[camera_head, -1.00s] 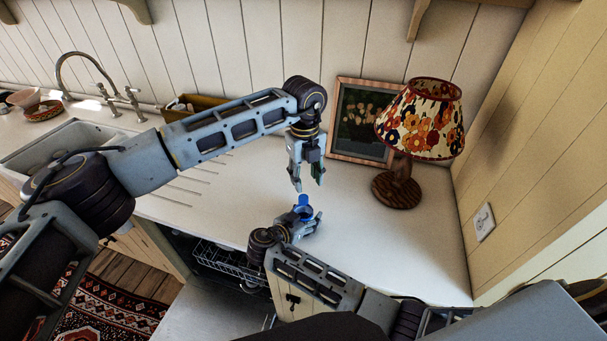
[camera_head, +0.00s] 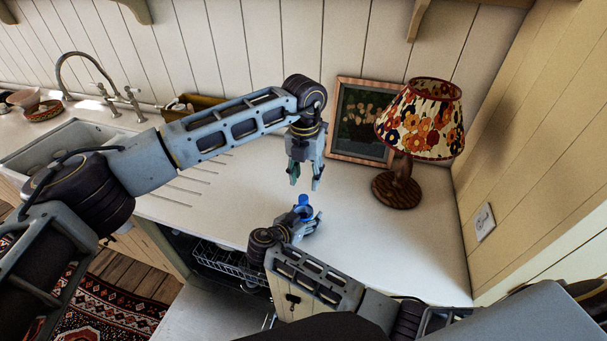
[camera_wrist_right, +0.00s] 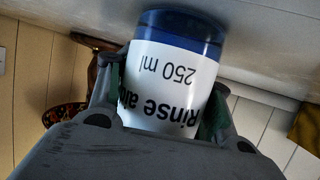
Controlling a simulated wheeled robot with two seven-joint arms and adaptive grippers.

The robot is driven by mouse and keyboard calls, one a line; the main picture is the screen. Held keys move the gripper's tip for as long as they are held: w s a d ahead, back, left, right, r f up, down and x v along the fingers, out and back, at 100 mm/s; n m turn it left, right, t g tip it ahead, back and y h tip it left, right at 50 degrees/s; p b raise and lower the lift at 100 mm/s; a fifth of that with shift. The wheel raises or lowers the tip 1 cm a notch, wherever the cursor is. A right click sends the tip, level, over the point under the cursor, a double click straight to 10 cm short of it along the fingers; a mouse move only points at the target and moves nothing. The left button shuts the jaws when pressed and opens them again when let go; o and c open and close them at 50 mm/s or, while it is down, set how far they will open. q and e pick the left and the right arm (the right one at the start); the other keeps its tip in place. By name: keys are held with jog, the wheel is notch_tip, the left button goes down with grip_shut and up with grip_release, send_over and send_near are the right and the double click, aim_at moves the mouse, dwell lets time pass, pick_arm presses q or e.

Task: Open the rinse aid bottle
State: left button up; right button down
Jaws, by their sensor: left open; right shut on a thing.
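The rinse aid bottle (camera_head: 304,208) shows as a small blue shape in the head view. In the right wrist view the bottle (camera_wrist_right: 170,75) has a white label, printed upside down in the picture, and a blue band at the counter end. My right gripper (camera_head: 306,220) is shut on the bottle, one finger on each side. My left gripper (camera_head: 304,184) is open, points down and is empty just above the bottle's blue top, apart from it. I cannot tell the cap from the bottle's body at this size.
The white counter (camera_head: 390,250) is clear around the bottle. A flowered lamp (camera_head: 420,118) and a framed picture (camera_head: 359,120) stand behind to the right. A sink (camera_head: 62,148) lies at the left. An open dishwasher rack (camera_head: 228,262) is below the counter edge.

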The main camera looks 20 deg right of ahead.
pick_arm(q)
jog(key=m, duration=0.4)
jog(key=shift+m, duration=0.3)
jog(key=m, duration=0.4)
jog(key=shift+w+a+r+m, duration=0.1)
jog(key=shift+m, duration=0.2)
jog(key=m, duration=0.4)
jog(key=shift+m, duration=0.3)
jog(key=m, duration=0.3)
jog(key=shift+a+m, duration=0.1)
jog(key=shift+m, duration=0.2)
jog(key=m, duration=0.4)
jog(key=shift+w+m, duration=0.1)
jog(key=shift+m, duration=0.2)
jog(key=m, duration=0.4)
jog(key=shift+m, duration=0.3)
jog(key=m, duration=0.4)
jog(key=shift+a+m, duration=0.1)
jog(key=shift+m, duration=2.3)
